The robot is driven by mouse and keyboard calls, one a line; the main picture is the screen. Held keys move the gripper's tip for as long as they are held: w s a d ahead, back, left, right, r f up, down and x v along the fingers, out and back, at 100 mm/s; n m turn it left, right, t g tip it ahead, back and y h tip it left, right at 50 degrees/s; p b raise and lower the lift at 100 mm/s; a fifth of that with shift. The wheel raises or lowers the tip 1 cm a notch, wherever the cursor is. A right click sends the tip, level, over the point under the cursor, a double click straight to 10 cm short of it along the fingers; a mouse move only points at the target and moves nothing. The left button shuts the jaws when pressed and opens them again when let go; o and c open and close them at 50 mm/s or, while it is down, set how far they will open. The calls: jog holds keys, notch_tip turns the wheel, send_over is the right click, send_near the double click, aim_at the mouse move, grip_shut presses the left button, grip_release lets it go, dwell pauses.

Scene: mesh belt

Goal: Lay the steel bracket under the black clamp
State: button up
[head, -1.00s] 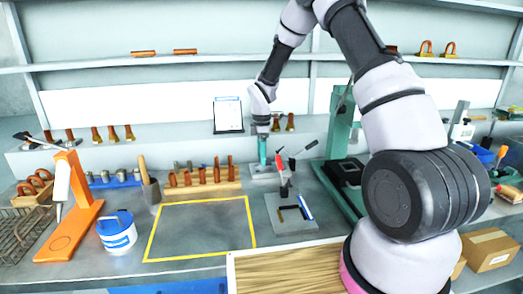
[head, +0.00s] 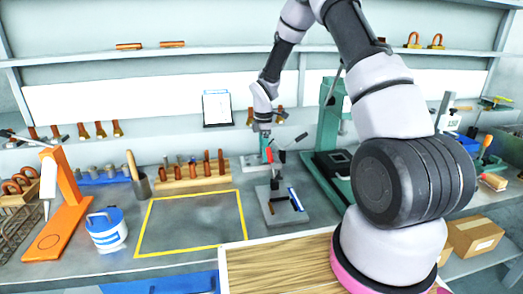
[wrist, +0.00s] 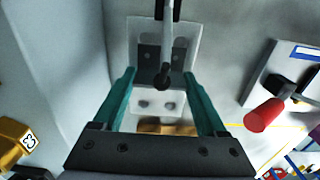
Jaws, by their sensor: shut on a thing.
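My gripper (head: 265,150) is low over the back of the bench, and its teal fingers (wrist: 158,88) frame a pale grey plate with two holes, which I take as the steel bracket (wrist: 157,98). The gripper is shut on it. The bracket is not clear in the head view. Just beyond it in the wrist view is a larger pale plate with holes, and the dark rod and tip of the black clamp (wrist: 163,74) hang in front of that plate. I cannot tell whether the bracket touches the plate or lies under the tip.
A red-handled clamp stands on a grey plate (head: 275,212) close on the right; its red handle (wrist: 265,115) shows in the wrist view. A green press (head: 325,140) stands further right. A wooden block with copper pieces (head: 195,178) is left. The yellow-outlined area (head: 190,222) is clear.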

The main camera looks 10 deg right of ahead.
dwell(0.3)
jog(key=o, duration=1.4)
notch_tip(320, 180, up, 11)
jog(key=shift+f, duration=0.15)
